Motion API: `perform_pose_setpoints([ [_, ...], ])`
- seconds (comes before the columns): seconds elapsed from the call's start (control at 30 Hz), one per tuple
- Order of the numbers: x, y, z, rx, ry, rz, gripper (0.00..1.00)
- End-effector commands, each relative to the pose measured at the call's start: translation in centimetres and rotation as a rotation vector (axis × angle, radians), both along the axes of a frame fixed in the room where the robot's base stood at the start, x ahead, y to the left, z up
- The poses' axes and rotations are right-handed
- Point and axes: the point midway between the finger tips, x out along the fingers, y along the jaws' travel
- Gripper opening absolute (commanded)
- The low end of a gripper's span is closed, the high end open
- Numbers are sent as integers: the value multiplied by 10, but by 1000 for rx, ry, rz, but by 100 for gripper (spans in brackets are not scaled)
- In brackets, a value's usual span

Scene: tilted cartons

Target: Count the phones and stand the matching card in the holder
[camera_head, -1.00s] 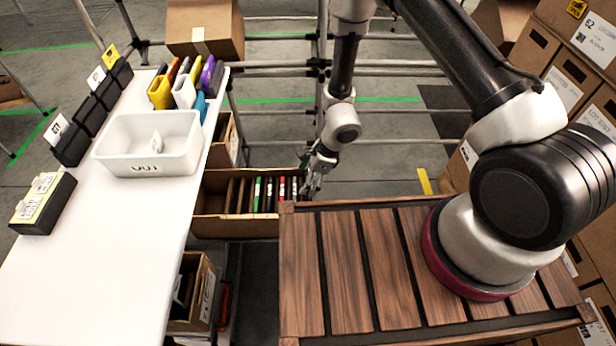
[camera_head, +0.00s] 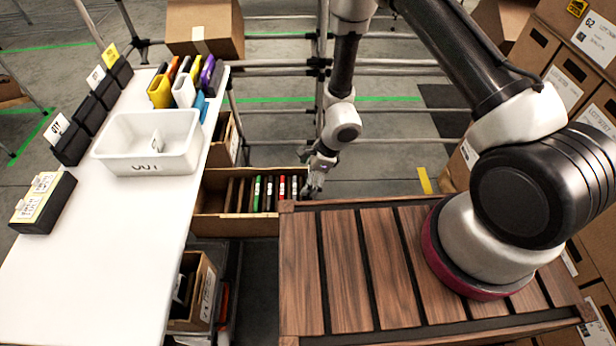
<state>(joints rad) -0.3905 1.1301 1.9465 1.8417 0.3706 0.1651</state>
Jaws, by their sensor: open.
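My gripper (camera_head: 314,186) is at the right end of an open tilted carton (camera_head: 207,226), close to its contents; its fingers are small and partly hidden. In the carton stand several thin upright items, probably phones, with green, red and white edges (camera_head: 269,194). Several dark card holders (camera_head: 72,145) stand in a row along the table's left edge, some with a white or yellow card (camera_head: 110,54). A black block with a yellow top (camera_head: 42,201) carries small white cards at the near left. Whether the carton items are phones is hard to tell.
A white table (camera_head: 90,270) bears a white bin (camera_head: 150,166) with a small white piece inside. Yellow, white, purple and blue organisers (camera_head: 185,82) stand behind it. More cartons (camera_head: 575,85) are stacked at the right. The table's near part is clear.

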Motion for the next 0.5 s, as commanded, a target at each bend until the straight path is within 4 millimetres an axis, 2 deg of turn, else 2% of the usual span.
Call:
perform_pose_setpoints([
  [0.17, 1, -8, 20, 1, -3, -1, 100],
  [0.5, 0, -36, 88, 1, -4, 1, 100],
])
